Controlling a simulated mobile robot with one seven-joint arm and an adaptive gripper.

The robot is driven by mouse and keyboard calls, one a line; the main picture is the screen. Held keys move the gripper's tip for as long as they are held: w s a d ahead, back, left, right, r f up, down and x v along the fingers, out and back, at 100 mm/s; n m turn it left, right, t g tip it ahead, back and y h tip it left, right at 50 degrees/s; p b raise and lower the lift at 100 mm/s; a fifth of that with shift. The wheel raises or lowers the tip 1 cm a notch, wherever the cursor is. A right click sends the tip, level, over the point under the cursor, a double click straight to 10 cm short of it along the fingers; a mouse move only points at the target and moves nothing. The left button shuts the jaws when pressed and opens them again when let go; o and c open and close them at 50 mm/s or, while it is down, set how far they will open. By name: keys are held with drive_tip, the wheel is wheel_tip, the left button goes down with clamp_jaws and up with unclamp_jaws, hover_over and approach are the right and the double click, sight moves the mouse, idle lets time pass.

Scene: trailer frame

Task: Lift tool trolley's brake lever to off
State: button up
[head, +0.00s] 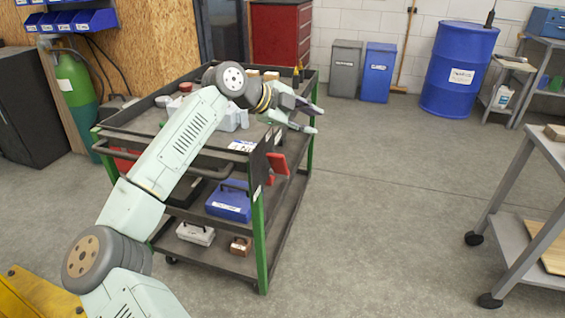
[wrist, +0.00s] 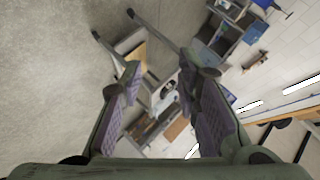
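The tool trolley (head: 262,215) has dark shelves and green corner posts, and stands left of centre in the head view. A red part (head: 277,163) sticks out at its right end beside a dark panel with a white label. It looks like the brake lever, but I cannot tell its setting. My gripper (head: 316,120) is above and right of the red part, apart from it, pointing right. It is open and empty. In the wrist view its two purple-padded fingers (wrist: 165,88) stand apart, with only distant floor and furniture between them. The trolley does not show clearly there.
My arm crosses over the trolley top. A blue toolbox (head: 230,202) and a grey case (head: 196,233) lie on its lower shelves. A grey wheeled table (head: 515,225) stands at the right. A blue barrel (head: 459,70) stands at the back. The floor right of the trolley is clear.

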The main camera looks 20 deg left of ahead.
sight(283, 167)
drive_tip(key=s+a+f+g+y, duration=0.1)
drive_tip(key=a+f, duration=0.1)
drive_tip(key=a, duration=0.1)
drive_tip(key=s+a+f+y, duration=0.1)
drive_tip(key=s+a+f, duration=0.1)
drive_tip(key=a, duration=0.2)
drive_tip(key=s+a+f+n+g+y, duration=0.1)
drive_tip(key=s+a, duration=0.1)
drive_tip(key=a, duration=0.1)
drive_tip(key=shift+s+a+f+g, duration=0.2)
drive_tip(key=shift+a+f+g, duration=0.1)
drive_tip(key=shift+f, duration=0.1)
drive_tip(key=p+x, duration=0.1)
drive_tip(key=x, duration=0.9)
drive_tip(key=shift+w+d+f, duration=0.1)
drive_tip(key=shift+w+f, duration=0.05)
drive_tip(key=shift+f, duration=0.05)
drive_tip(key=shift+c, duration=0.6)
clamp_jaws()
